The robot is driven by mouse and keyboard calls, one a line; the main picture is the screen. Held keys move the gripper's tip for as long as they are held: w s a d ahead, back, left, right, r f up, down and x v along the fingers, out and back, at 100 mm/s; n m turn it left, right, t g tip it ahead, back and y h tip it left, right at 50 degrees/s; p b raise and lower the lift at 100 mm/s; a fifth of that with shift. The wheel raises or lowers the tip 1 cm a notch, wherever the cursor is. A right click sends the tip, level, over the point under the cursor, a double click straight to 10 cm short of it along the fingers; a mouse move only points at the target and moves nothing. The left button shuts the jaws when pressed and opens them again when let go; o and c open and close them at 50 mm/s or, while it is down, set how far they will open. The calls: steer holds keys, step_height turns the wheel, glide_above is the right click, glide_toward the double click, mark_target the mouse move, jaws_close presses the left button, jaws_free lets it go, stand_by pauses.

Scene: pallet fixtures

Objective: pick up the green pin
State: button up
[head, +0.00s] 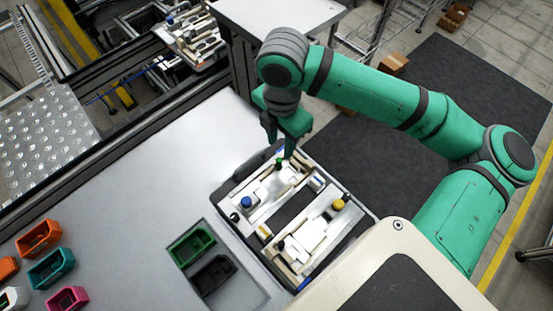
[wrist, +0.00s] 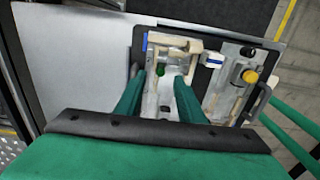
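The green pin (head: 279,162) stands on the far part of the pallet fixture (head: 273,222) in the head view. In the wrist view the green pin (wrist: 165,76) shows just beyond and between the fingertips. My gripper (head: 284,150) is above the pin, with its fingers pointing down. In the wrist view my gripper (wrist: 160,80) has its two green fingers spread apart with nothing between them. Whether the fingertips are level with the pin is hard to tell.
A blue knob (head: 246,202) and a yellow knob (head: 338,204) stand on the same fixture. Green (head: 192,245) and black (head: 213,275) bins sit left of it. Orange (head: 39,237), teal (head: 51,268) and pink (head: 67,299) bins are farther left. The table between is clear.

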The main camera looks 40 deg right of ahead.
mark_target(279, 160)
steer(key=shift+s+a+f, duration=0.1)
steer(key=shift+a+f, duration=0.1)
steer(key=shift+f, duration=1.6)
steer(key=shift+a+f, duration=0.15)
steer(key=shift+f, duration=1.65)
steer(key=c, duration=0.8)
jaws_close()
